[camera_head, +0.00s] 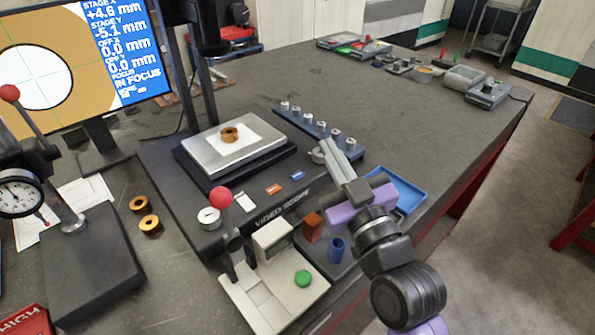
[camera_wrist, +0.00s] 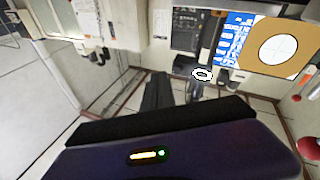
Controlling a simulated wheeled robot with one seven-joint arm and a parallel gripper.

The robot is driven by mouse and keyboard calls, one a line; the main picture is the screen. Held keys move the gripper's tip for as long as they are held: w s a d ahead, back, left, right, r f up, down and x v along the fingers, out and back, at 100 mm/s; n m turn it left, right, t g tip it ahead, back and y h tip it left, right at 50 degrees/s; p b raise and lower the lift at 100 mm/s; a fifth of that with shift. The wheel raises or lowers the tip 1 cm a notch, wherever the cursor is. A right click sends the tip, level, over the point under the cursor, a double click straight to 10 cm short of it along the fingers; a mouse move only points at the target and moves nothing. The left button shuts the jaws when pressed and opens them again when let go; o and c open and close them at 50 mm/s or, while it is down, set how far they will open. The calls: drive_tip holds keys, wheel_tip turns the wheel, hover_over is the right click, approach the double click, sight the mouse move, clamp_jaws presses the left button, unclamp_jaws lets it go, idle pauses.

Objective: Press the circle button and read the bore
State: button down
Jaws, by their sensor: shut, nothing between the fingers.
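The video scope (camera_head: 180,205) has a bronze ring (camera_head: 229,134) on its pale stage plate (camera_head: 190,153). On its front deck are white (camera_head: 245,201), orange (camera_head: 273,189) and blue (camera_head: 297,175) keys; their markings are too small to read. My gripper (camera_head: 326,146) is shut and empty, its fingertips right of the keys by the deck's right edge. Whether it touches anything is unclear. The monitor (camera_head: 125,45) shows a white bore in a tan field, stage X +4.6, stage Y -5.1, both offsets 0.0 and IN FOCUS. The monitor also shows in the wrist view (camera_wrist: 235,40).
Beside the fingers runs a rail (camera_head: 293,120) with several small knobs. A blue tray (camera_head: 405,190) lies right of my gripper. A lever fixture with a green button (camera_head: 303,279) stands in front. Two loose bronze rings (camera_head: 150,225) and a dial gauge stand (camera_head: 90,265) are left.

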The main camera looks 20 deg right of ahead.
drive_tip(key=w+a+r+n+g+y+p, duration=0.25)
drive_tip(key=w+r+n+y, duration=0.35)
drive_tip(key=w+r+n, duration=0.65)
drive_tip(key=n+g+h, duration=0.1)
drive_tip(key=n+g, duration=0.9)
drive_tip(key=n, duration=0.7)
hover_over(298, 175)
wheel_tip(298, 175, down, 11)
drive_tip(key=shift+s+d+r, duration=0.2)
drive_tip(key=shift+s, duration=0.2)
drive_tip(key=shift+f, duration=0.1)
wheel_tip(298, 175, down, 9)
drive_tip(key=b, duration=0.6)
drive_tip(key=shift+b, duration=0.4)
